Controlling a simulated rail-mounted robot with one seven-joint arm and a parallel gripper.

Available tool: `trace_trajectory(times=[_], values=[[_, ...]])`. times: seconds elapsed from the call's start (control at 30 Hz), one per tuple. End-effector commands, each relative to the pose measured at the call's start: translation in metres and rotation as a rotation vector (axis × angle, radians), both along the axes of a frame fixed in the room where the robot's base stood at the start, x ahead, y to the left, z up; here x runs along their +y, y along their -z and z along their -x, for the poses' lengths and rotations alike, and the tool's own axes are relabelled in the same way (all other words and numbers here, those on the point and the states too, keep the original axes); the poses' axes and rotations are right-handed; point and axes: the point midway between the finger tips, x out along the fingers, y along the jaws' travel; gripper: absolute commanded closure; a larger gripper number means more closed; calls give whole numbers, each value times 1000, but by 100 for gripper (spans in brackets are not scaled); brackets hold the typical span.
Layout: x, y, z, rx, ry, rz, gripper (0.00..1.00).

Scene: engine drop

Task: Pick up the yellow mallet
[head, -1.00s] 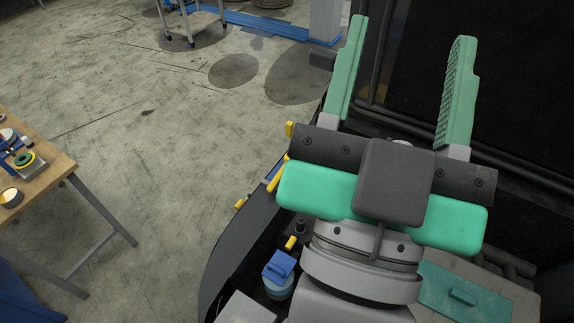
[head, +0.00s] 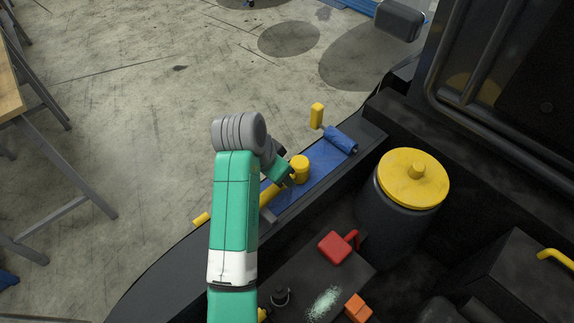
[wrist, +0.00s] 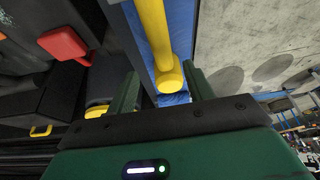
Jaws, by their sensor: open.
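The yellow mallet (head: 300,169) lies on a blue cloth (head: 322,176) along the dark ledge. Its handle runs toward the lower left, partly hidden behind my arm. In the wrist view, the mallet (wrist: 157,32) runs down from the top edge to a wider round end between the fingers. My gripper (wrist: 163,82) is open, one finger on each side of that end, with no visible grip. In the head view, only a green part of my gripper (head: 279,171) shows beside the mallet; the fingers are mostly hidden by the arm.
A dark canister with a yellow lid (head: 412,178), a red box (head: 336,247) and an orange block (head: 357,308) are to the right. Open floor (head: 150,110) lies left of the ledge.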

Motion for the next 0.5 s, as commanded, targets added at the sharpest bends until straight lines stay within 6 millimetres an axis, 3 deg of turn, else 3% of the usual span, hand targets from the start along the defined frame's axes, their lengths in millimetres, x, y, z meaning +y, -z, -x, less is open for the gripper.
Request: trace_trajectory(times=[0.17, 0.5], values=[[-1, 4, -1, 5, 2, 0, 48], [-8, 38, -12, 4, 0, 0, 48]])
